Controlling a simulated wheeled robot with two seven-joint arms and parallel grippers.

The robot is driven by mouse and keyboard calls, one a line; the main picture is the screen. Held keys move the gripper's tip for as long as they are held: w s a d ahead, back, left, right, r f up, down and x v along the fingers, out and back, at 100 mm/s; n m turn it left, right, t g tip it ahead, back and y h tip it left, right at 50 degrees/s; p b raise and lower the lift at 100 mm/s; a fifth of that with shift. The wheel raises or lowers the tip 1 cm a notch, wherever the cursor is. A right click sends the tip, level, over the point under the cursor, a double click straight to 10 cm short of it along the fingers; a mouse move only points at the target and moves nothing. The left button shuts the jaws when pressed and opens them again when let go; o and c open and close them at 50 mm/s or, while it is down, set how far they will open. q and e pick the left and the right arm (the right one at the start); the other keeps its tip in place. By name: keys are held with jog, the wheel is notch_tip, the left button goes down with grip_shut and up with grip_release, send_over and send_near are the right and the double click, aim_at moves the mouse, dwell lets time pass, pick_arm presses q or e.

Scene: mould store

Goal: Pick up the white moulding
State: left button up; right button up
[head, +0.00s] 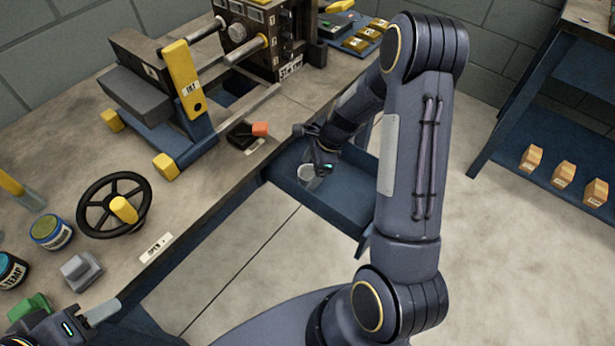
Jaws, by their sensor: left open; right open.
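A small round whitish piece (306,173), which looks like the white moulding, lies in the blue tray (345,205) below the bench's right edge. My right gripper (312,168) reaches down over the tray, right at this piece. Its jaws are open. The fingers partly cover the piece, and I cannot tell whether they touch it. My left gripper (88,318) is at the lower left corner, open, above the near part of the bench, far from the tray. It is partly cut off by the frame.
The bench (190,215) carries a machine with a yellow lever (182,80), a black handwheel (115,205), jars (51,232), a grey block (81,270) and a black-and-orange item (248,134). A blue shelf (560,150) with orange blocks stands right. Open floor lies between.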

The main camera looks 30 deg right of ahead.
jog(key=shift+f, duration=0.15)
jog(key=c, duration=1)
jog(key=shift+c, duration=0.2)
